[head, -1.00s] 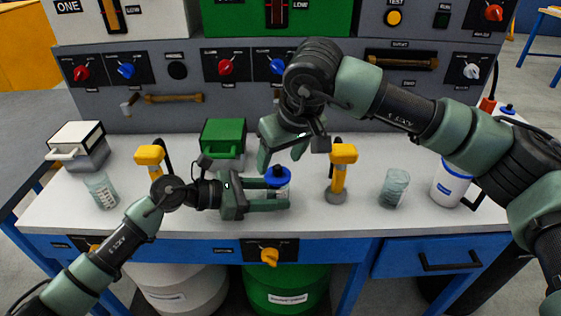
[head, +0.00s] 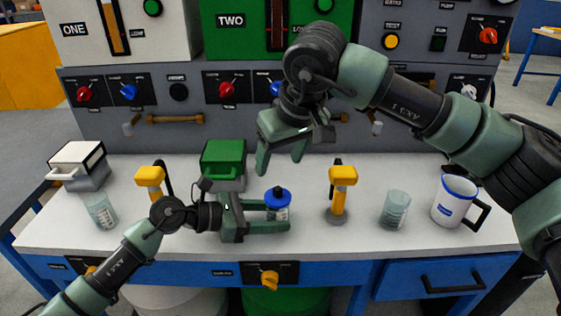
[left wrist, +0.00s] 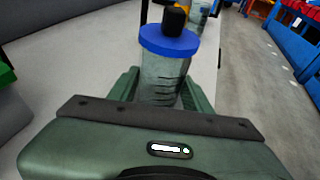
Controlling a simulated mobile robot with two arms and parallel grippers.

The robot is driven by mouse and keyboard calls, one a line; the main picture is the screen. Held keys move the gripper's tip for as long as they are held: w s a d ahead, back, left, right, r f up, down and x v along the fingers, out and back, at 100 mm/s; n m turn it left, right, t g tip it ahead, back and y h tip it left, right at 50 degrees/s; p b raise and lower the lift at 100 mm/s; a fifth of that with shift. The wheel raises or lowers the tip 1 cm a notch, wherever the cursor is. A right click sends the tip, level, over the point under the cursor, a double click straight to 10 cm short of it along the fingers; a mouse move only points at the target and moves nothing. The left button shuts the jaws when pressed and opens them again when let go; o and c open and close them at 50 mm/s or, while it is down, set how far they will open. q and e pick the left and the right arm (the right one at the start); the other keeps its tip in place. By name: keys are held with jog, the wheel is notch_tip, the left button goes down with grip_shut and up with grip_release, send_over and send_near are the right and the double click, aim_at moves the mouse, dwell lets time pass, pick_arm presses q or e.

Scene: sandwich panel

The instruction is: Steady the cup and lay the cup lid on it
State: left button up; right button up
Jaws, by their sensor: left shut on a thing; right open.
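A clear cup with dark markings (head: 277,214) stands upright on the bench. The blue lid with a dark knob (head: 277,196) sits on its top and looks level. My left gripper (head: 284,215) is shut around the cup's sides, below the lid. In the left wrist view the cup (left wrist: 162,82) is between the two green fingers, with the lid (left wrist: 168,42) on its rim. My right gripper (head: 281,164) is open and empty, above and behind the lid, apart from it.
Yellow-headed posts (head: 342,178) and (head: 149,178) stand either side. A green box (head: 223,157) is behind my left gripper. A clear beaker (head: 395,208) and a white mug (head: 453,198) stand right; another beaker (head: 101,211) and a white-topped box (head: 77,160) stand left.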

pick_arm(q)
jog(key=o, duration=0.8)
jog(key=shift+o, duration=0.2)
